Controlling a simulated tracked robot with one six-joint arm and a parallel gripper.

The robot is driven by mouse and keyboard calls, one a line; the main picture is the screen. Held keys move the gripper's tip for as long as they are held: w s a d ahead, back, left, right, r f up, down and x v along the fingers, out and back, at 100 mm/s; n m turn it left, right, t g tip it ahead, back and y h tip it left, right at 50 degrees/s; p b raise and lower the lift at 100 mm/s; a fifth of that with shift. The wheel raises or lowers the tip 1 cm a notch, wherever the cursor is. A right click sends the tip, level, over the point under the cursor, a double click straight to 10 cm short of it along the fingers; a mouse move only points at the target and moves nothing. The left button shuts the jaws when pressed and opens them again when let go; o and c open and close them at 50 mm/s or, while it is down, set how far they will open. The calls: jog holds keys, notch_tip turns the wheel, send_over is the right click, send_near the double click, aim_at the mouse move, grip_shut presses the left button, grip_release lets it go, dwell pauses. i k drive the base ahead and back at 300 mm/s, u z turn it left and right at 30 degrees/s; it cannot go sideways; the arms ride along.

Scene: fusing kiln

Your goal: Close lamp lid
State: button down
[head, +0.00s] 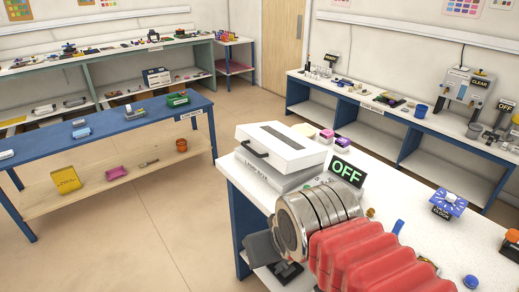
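The lamp is a pale box near the left end of the white-topped bench. Its white lid (285,142) has a dark slot on top and a black handle (252,147) on its left front side. The grey base (255,180) is under the lid and carries small lettering. The lid lies nearly level over the base; I cannot tell if it is fully seated. A black sign with green "OFF" (346,172) stands right of it. My gripper (275,262) shows as dark parts below my silver wrist, nearer than the lamp and apart from it. Its fingertips are largely hidden.
The white bench (400,195) holds pink and purple containers (325,136) behind the lamp and a blue "LIGHT CLOCK" device (448,203) at right. A blue table (110,125) stands left, with open floor (150,220) between. Another bench (400,115) runs along the right wall.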

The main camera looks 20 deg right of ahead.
aim_at(288, 151)
jog(key=k, duration=0.75)
jog(key=u, duration=0.4)
jog(key=i, duration=2.2)
jog(key=z, duration=0.5)
